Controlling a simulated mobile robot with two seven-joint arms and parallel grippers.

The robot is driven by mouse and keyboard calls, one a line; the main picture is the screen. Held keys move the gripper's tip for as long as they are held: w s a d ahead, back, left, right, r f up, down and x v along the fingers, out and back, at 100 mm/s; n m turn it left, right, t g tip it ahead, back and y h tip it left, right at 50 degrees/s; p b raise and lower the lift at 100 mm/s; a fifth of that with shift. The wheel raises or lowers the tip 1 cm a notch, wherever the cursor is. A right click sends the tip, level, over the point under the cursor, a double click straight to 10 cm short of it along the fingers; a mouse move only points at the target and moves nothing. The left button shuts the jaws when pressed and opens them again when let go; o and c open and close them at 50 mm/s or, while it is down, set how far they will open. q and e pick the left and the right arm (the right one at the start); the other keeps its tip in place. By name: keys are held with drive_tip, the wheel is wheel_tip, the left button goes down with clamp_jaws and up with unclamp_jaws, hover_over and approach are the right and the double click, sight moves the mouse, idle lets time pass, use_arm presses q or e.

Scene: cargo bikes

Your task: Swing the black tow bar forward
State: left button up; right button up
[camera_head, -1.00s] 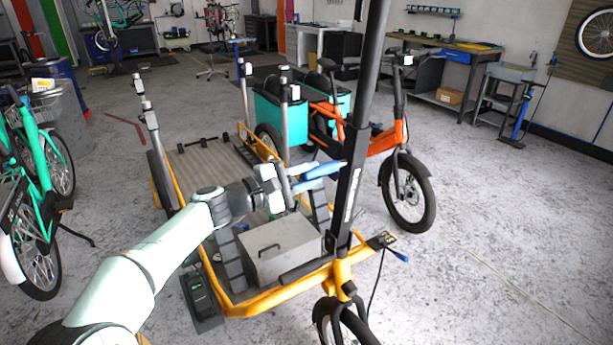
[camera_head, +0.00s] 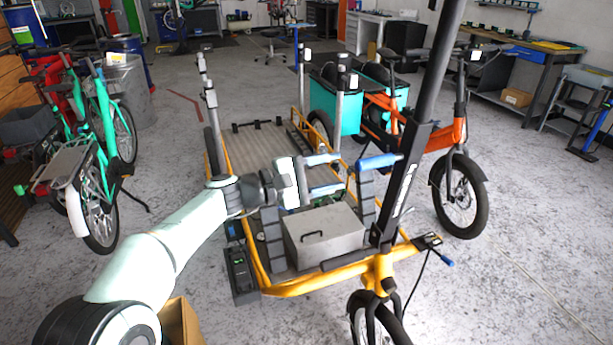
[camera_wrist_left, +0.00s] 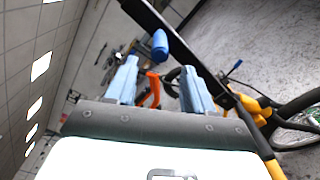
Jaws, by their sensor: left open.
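The black tow bar (camera_head: 408,178) rises upright, slightly tilted, from the yellow front frame of the cargo trike. A blue grip (camera_head: 378,162) sticks out from it to the left. My left gripper (camera_head: 338,174) is open and empty, its two light blue fingers pointing right toward the grip. The fingertips look just short of the grip and apart from it. In the left wrist view the blue grip (camera_wrist_left: 160,43) shows ahead of the gap between the fingers (camera_wrist_left: 160,80), and the tow bar (camera_wrist_left: 152,20) runs diagonally behind it. My right gripper is not in view.
The trike's yellow frame (camera_head: 300,287) carries a grey box (camera_head: 325,236) below my gripper. An orange bike (camera_head: 455,135) stands close behind the bar at right. Green bikes (camera_head: 92,175) stand at left. A workbench (camera_head: 515,58) lines the back right. Floor at lower right is clear.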

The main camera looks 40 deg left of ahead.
use_arm(q)
drive_tip(key=v, duration=0.5)
drive_tip(key=shift+s+a, duration=0.1)
drive_tip(key=shift+s, duration=0.25)
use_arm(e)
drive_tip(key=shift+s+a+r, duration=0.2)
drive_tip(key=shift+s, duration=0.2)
